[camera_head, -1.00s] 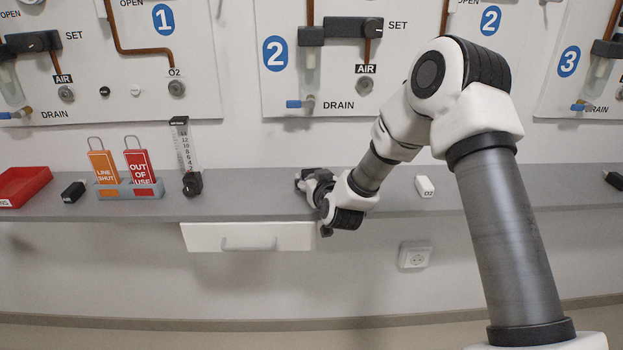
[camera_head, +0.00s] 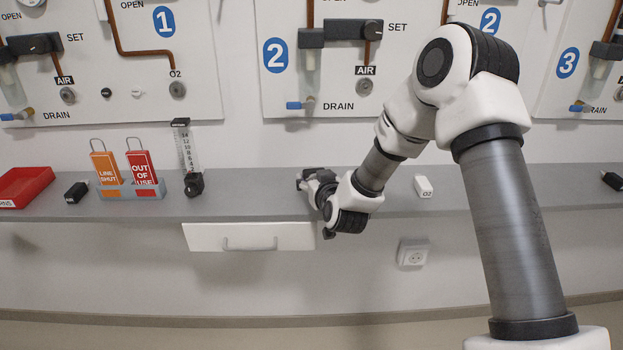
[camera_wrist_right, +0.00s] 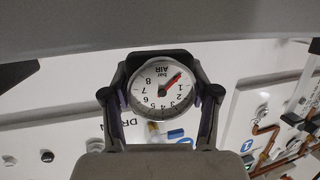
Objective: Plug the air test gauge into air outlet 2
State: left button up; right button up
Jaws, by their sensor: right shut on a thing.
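The air test gauge (camera_wrist_right: 163,86), a round white dial marked "bar AIR" with a red needle, sits between the fingers of my right gripper (camera_wrist_right: 161,100) in the right wrist view. The fingers are shut on it. In the head view my right gripper (camera_head: 308,182) is low over the shelf, below panel 2, and the gauge cannot be made out clearly there. Air outlet 2 (camera_head: 365,86) is a round metal port under the AIR label on panel 2, above and right of the gripper, apart from it. My left gripper is not in view.
The grey shelf (camera_head: 270,205) holds a flowmeter (camera_head: 193,184), a tag holder (camera_head: 130,191), a red tray (camera_head: 22,187) and a white O2 block (camera_head: 423,187). A blue-handled drain (camera_head: 301,104) is left of outlet 2. A white drawer (camera_head: 210,237) hangs below.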

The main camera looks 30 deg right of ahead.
jog(key=s+a, duration=0.4)
jog(key=s, duration=0.6)
jog(key=shift+s+a+b, duration=0.25)
jog(key=shift+a+b, duration=0.05)
jog(key=shift+b, duration=0.15)
